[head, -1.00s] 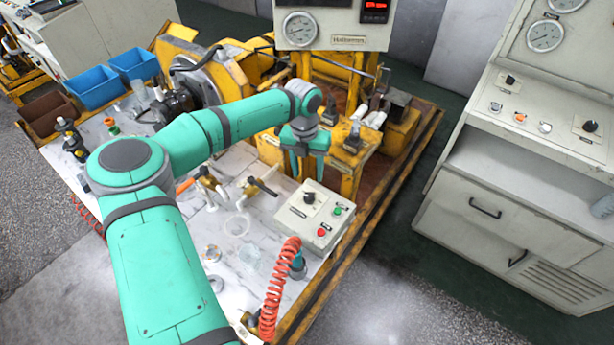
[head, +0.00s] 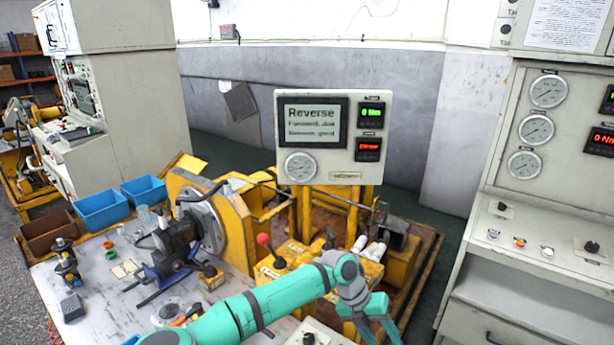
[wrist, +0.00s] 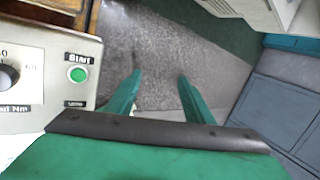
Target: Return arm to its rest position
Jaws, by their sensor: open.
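My green arm reaches from the bottom of the head view to the right over the bench's front part. My gripper (head: 374,325) is at the lower right of the bench, in front of the yellow frame, pointing down. In the wrist view my gripper (wrist: 155,85) has its two fingers apart, with nothing between them but grey floor beyond. The control box (wrist: 45,70), with a dial and a green button, lies left of the fingers and apart from them. Only a corner of this box (head: 318,335) shows at the bottom of the head view.
The hydraulic motor (head: 175,240) stands on the bench (head: 100,305) at left. A red-knobbed lever (head: 265,242) rises behind my arm. A display panel (head: 340,175) reading "Reverse" stands at the back. Blue bins (head: 102,211) are at left, a gauge console (head: 500,250) at right.

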